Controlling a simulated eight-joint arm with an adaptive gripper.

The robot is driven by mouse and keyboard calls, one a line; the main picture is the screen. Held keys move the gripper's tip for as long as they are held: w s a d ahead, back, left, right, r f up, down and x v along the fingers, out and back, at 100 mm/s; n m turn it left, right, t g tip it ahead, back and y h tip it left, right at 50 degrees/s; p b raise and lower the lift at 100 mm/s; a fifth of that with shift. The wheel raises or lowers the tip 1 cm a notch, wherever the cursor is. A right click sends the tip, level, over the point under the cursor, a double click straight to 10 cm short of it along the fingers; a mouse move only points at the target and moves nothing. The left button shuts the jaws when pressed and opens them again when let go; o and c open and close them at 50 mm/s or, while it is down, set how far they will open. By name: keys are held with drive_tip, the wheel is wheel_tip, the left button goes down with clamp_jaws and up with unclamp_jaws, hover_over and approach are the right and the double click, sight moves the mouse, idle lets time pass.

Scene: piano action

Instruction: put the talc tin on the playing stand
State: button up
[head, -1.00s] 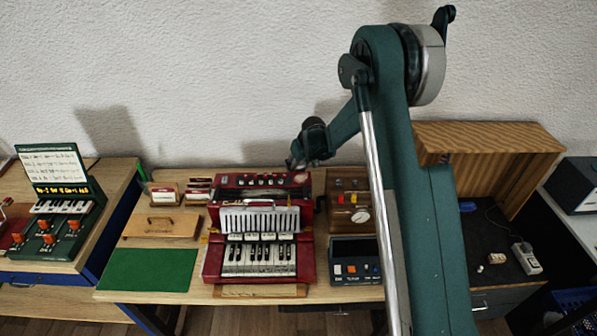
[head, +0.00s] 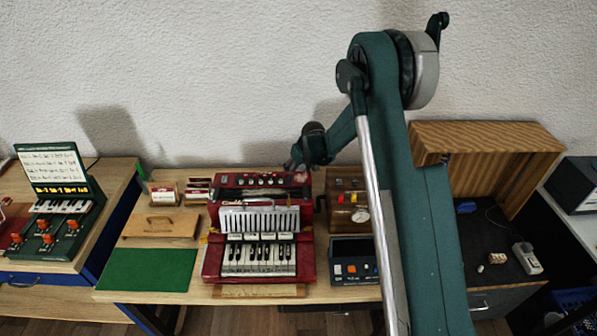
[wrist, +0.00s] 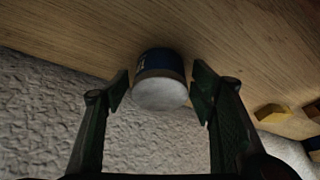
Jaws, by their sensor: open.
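The talc tin appears to be the short round tin (wrist: 160,80) with a dark blue band and a pale grey end in the wrist view. It touches or nearly touches a wooden surface (wrist: 225,35). My gripper (wrist: 161,90) is open, with one finger on each side of the tin and a gap visible at each. In the head view my gripper (head: 296,163) is behind the top of the red keyboard unit (head: 258,262), and the tin cannot be made out there. I cannot tell for certain which thing is the playing stand.
A green unit with a music sheet (head: 55,170) stands at the far left. A green mat (head: 147,270) lies bare at the table's front left, below a wooden board with a handle (head: 150,227). A wooden box with a gauge (head: 345,205) stands right of the red unit. A yellow block (wrist: 272,112) sits right of my gripper.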

drive_tip(key=shift+r, duration=0.2)
drive_tip(key=p+v, duration=0.1)
drive_tip(key=v, duration=1.1)
idle(1.0)
drive_tip(key=s+d+r+m, duration=0.1)
drive_tip(key=s+d+r, duration=0.2)
drive_tip(key=s+r, duration=0.5)
drive_tip(key=s+d+r+m+t, duration=0.1)
drive_tip(key=s+d+r, duration=0.3)
drive_tip(key=s+r, duration=0.4)
drive_tip(key=s+d+r+m, duration=0.1)
drive_tip(key=s+d+r, duration=0.2)
drive_tip(key=s+r, duration=0.5)
drive_tip(key=s+d+m+t+h, duration=0.1)
drive_tip(key=s+d, duration=0.2)
drive_tip(key=s, duration=1.1)
drive_tip(key=s+d+m+t+h, duration=0.1)
drive_tip(key=s+d, duration=0.3)
drive_tip(key=s, duration=1.1)
drive_tip(key=shift+s+d+r, duration=0.2)
drive_tip(key=shift+s, duration=0.05)
